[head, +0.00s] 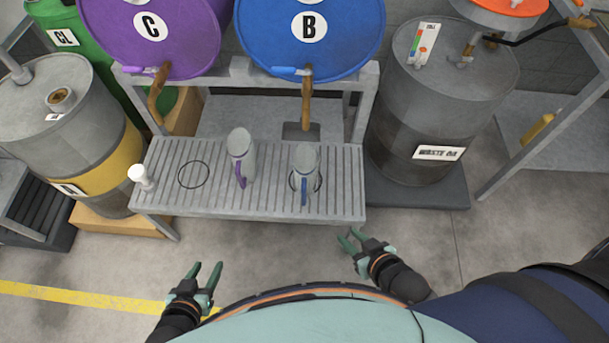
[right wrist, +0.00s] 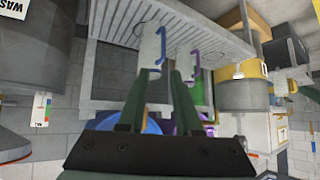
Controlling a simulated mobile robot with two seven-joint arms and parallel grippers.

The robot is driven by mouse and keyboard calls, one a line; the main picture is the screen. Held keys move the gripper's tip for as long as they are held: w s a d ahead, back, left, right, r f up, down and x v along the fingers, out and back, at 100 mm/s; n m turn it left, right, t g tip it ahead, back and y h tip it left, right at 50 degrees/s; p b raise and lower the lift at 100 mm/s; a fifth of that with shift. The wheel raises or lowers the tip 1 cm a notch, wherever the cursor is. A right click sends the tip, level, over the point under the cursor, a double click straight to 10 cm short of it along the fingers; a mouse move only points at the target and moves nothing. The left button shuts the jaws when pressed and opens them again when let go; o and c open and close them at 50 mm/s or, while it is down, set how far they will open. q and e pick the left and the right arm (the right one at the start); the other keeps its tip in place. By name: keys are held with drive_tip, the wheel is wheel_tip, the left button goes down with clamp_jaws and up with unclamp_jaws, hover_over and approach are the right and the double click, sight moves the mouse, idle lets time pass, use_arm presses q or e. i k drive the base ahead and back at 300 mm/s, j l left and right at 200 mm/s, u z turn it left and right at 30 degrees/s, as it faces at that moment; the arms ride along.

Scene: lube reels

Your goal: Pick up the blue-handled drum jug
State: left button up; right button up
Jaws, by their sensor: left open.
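The blue-handled drum jug (head: 306,158) stands on the slatted shelf (head: 270,205) below the blue drum B, over a marked ring, its blue handle facing me. It also shows in the right wrist view (right wrist: 150,52), beyond the fingertips. A similar jug with a purple handle (head: 239,145) stands to its left. My right gripper (head: 350,239) is open and empty, in front of the shelf and to the right of the blue-handled jug, apart from it. My left gripper (head: 206,268) is open and empty in front of the shelf, further left.
The purple drum C (head: 190,45) and blue drum B (head: 340,50) lie on a rack behind the shelf, with taps hanging down. A waste oil drum (head: 440,100) stands at right. A small white object (head: 142,177) sits at the shelf's left end. A marked ring (head: 194,175) is empty.

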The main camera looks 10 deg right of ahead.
sight(306, 157)
drive_tip(key=i+j+z, duration=0.15)
drive_tip(key=j, duration=0.3)
drive_tip(key=i+j+z, duration=0.2)
drive_tip(key=j, duration=0.25)
drive_tip(key=j+z, duration=0.15)
drive_tip(key=j, duration=0.3)
drive_tip(key=i+j+z, duration=0.2)
drive_tip(key=j, duration=0.3)
drive_tip(key=k, duration=0.05)
